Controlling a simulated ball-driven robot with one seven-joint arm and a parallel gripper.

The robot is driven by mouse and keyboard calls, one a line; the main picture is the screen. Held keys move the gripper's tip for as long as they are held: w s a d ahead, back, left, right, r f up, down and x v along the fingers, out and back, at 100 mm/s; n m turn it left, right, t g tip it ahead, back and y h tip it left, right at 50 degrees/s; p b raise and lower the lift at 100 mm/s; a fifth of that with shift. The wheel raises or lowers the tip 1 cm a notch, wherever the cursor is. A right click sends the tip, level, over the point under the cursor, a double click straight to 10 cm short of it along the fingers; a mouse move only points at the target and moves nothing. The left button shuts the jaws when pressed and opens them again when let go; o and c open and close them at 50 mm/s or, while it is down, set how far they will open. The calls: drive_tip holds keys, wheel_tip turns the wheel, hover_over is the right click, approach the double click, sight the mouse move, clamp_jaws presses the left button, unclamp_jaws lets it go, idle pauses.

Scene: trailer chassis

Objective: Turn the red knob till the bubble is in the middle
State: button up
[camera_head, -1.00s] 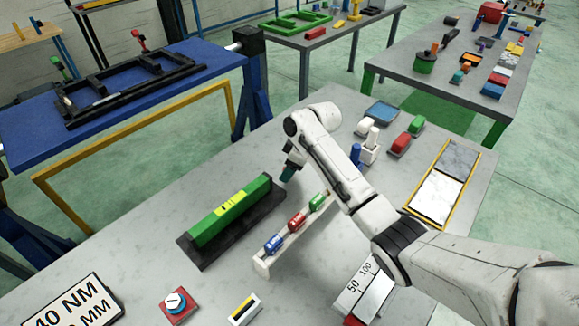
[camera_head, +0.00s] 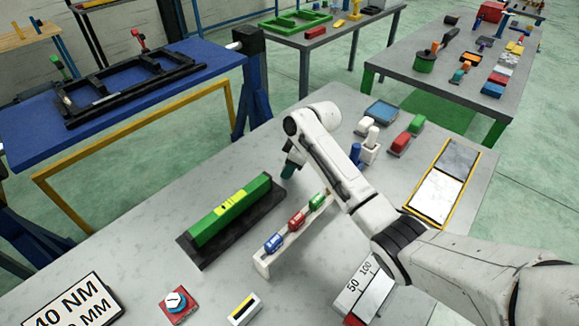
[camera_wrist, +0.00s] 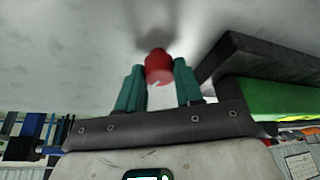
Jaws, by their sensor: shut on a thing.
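A green spirit level (camera_head: 213,222) with a yellow vial (camera_head: 231,203) lies on a dark base on the grey table. The bubble is too small to make out. My gripper (camera_head: 288,171) is at the far right end of the level, pointing down. In the wrist view its teal fingers stand on either side of the red knob (camera_wrist: 158,66) and are shut on it. A small white mark shows on the knob. The level's green body (camera_wrist: 265,97) and dark base lie to the right of the fingers. In the head view the knob is hidden behind my gripper.
A white rack (camera_head: 262,262) with blue, red and green cylinders stands close in front of the level. The table left of the level is clear.

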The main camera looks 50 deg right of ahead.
drive_tip(key=shift+n, duration=0.3)
drive_tip(key=n+b, duration=0.1)
drive_tip(key=n, duration=0.1)
drive_tip(key=n+g+y+b, duration=0.1)
drive_tip(key=n+b, duration=0.1)
drive_tip(key=n, duration=0.1)
drive_tip(key=shift+w+d+f+g+y, duration=0.1)
drive_tip(key=shift+w+f+g+y, duration=0.05)
drive_tip(key=shift+g+y, duration=0.15)
drive_tip(key=n+g+b, duration=0.1)
drive_tip(key=n+b, duration=0.1)
drive_tip(key=n, duration=0.1)
drive_tip(key=shift+n+y, duration=0.3)
drive_tip(key=shift+n, duration=0.1)
drive_tip(key=shift+n+g+b, duration=0.5)
drive_tip(key=shift+n+b, duration=0.6)
drive_tip(key=shift+b, duration=0.05)
drive_tip(key=o, duration=1)
